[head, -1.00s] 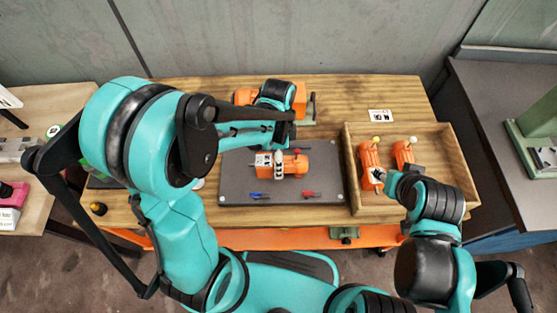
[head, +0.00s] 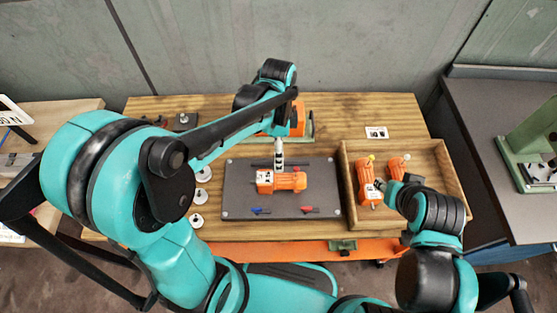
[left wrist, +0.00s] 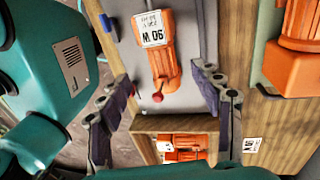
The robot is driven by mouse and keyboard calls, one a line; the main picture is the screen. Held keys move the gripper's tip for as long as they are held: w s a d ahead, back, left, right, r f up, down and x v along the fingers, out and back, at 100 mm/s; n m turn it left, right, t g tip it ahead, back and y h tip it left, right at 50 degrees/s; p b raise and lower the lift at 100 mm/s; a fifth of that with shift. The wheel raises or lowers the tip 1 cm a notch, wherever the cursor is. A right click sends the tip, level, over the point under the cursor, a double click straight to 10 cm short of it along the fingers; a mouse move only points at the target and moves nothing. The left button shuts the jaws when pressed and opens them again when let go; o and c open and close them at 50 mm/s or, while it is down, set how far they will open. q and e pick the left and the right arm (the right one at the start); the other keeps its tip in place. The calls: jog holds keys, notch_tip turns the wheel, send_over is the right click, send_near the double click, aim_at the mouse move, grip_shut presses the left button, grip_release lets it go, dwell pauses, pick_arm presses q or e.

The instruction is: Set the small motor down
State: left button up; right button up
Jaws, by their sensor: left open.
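The small orange motor (head: 290,181) lies on its side on the dark grey mat (head: 240,200). My left gripper (head: 280,163) is open above and just behind the motor in the head view. In the left wrist view its fingers (left wrist: 162,98) are spread wide with nothing held between them. My right gripper (head: 383,184) is low in the wooden tray, beside an orange motor (head: 365,180). Its fingers are too small and covered to read.
The wooden tray (head: 410,216) on the right holds another orange motor (head: 397,167). A larger orange machine (head: 298,120) stands behind the mat, partly hidden by my left arm. Blue (head: 261,211) and red (head: 309,210) small tools lie at the mat's front. White discs (head: 198,196) lie left.

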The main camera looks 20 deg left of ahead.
pick_arm(q)
jog(key=s+a+r+n+t, duration=0.5)
jog(key=n+t, duration=0.4)
jog(key=n, duration=0.5)
jog(key=shift+s+a+r+n+y, duration=0.3)
jog(key=shift+s+a+r+n, duration=0.15)
jog(key=shift+r, duration=0.4)
